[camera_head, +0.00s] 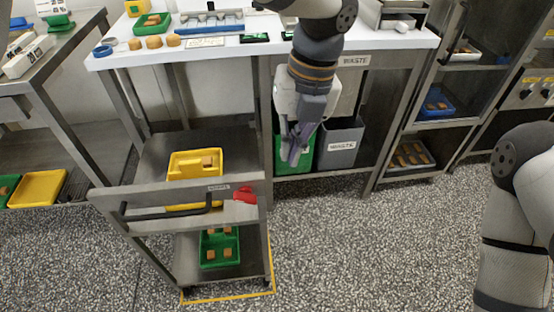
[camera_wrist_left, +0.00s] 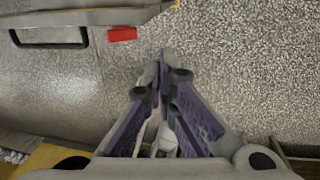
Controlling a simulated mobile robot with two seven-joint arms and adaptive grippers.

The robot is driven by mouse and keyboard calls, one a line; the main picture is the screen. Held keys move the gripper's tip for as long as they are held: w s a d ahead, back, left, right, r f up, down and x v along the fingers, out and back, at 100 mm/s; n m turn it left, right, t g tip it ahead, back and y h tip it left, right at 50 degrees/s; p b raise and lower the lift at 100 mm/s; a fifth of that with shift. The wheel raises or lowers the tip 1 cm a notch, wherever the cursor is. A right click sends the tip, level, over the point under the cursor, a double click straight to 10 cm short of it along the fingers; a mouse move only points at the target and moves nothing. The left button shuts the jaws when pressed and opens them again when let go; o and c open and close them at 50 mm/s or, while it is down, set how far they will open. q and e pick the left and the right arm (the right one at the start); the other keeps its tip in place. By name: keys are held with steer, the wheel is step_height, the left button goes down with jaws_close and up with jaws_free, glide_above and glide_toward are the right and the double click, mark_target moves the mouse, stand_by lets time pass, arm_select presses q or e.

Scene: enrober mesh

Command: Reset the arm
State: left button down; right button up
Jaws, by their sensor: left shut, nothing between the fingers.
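My left arm (camera_head: 318,60) reaches down from the top of the head view. Its gripper (camera_head: 291,160) hangs pointing down in front of the waste bins, to the right of the steel cart. In the left wrist view the purple fingers of this gripper (camera_wrist_left: 163,58) meet at their tips, with nothing between them. Speckled floor shows beyond the tips. My right arm (camera_head: 515,215) shows at the right edge of the head view; its gripper is out of the picture.
The steel cart (camera_head: 150,199) carries a yellow tray (camera_head: 181,168) and, lower, a green tray (camera_head: 231,245). A red object (camera_head: 245,194) is on its front edge. A grey bin (camera_head: 341,135) and green bin (camera_head: 290,160) stand under the white table (camera_head: 290,45). The floor (camera_head: 370,250) is clear.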

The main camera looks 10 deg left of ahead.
arm_select(q)
steer(key=shift+d+r, duration=0.15)
steer(key=shift+r, duration=0.15)
steer(key=s+a+f+n+g+h, duration=0.1)
steer(key=s+a+f+n+h, duration=0.15)
steer(key=s+f+n, duration=0.75)
steer(key=s+a+f+n+g+h, duration=0.25)
steer(key=s+f+n, duration=0.45)
steer(key=f, duration=0.6)
steer(key=s+a+f+n+y, duration=0.1)
steer(key=s+a+n, duration=0.6)
steer(key=s+n, duration=0.1)
steer(key=s+a+f+n+t+y, duration=0.1)
steer(key=s+a+n+y, duration=0.1)
steer(key=s+a+n, duration=0.5)
steer(key=s+n+p, duration=0.1)
steer(key=s, duration=0.3)
steer(key=shift+s+f, duration=0.2)
steer(key=shift+f, duration=0.2)
steer(key=c, duration=2.4)
jaws_free()
steer(key=shift+d+t, duration=0.1)
steer(key=shift+t, duration=0.15)
